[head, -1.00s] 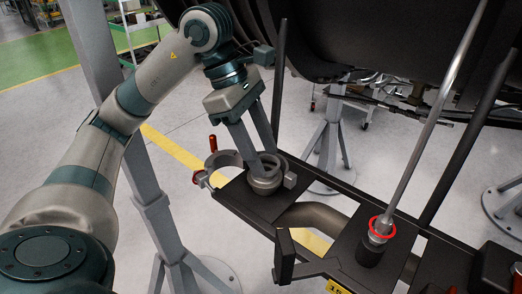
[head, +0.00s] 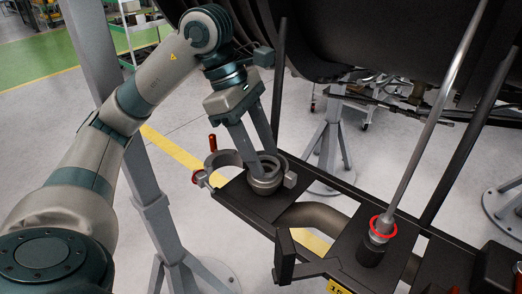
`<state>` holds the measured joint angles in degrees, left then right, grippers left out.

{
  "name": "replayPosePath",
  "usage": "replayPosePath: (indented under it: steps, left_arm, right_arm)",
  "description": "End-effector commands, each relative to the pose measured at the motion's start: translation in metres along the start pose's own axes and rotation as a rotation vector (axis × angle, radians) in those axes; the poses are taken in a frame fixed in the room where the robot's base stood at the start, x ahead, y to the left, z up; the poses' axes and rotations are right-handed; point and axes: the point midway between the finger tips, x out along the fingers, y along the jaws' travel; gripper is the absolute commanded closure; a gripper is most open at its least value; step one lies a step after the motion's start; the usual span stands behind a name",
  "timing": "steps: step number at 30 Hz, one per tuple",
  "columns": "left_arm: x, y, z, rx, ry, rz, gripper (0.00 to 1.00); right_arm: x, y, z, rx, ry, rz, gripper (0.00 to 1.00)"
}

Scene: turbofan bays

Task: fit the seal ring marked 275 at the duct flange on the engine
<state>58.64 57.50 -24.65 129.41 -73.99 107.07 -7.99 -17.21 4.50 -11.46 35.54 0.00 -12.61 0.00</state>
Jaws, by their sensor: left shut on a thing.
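My left gripper (head: 265,160) points down at the duct flange (head: 265,186), the grey round mouth of the bent duct on the black frame. Its fingertips are at the mouth, shut on what looks like a thin grey seal ring; the fingers and the rim hide most of it. I cannot read a 275 mark or tell whether the ring is seated. A grey clamp (head: 222,158) with red ends lies open around the far left of the flange. My right gripper is not in view.
A red ring (head: 382,226) sits around a metal fitting with a long rod on the black frame (head: 340,240). Dark upright bars flank the frame. The dark engine (head: 350,35) hangs above. A grey stand post (head: 115,90) rises behind my left arm.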

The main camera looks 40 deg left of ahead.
Motion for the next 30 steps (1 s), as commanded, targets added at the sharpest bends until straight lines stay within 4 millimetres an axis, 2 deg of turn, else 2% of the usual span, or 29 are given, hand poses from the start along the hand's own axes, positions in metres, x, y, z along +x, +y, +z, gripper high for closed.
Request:
replayPosePath:
  steps: [6,7,9,30]
  left_arm:
    - [0.0032,0.0000,-0.0014,0.000,0.000,0.000,0.81]
    - [0.0027,0.0000,-0.0012,0.000,0.000,0.000,0.49]
    - [0.0025,0.0002,-0.0011,-0.001,0.000,0.000,0.32]
    - [0.0008,0.0025,-0.0008,-0.005,-0.002,0.007,0.32]
  right_arm:
    - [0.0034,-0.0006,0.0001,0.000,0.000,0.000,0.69]
    - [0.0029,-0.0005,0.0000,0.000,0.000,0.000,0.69]
    - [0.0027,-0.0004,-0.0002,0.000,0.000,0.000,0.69]
    - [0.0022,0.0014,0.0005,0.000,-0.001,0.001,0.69]
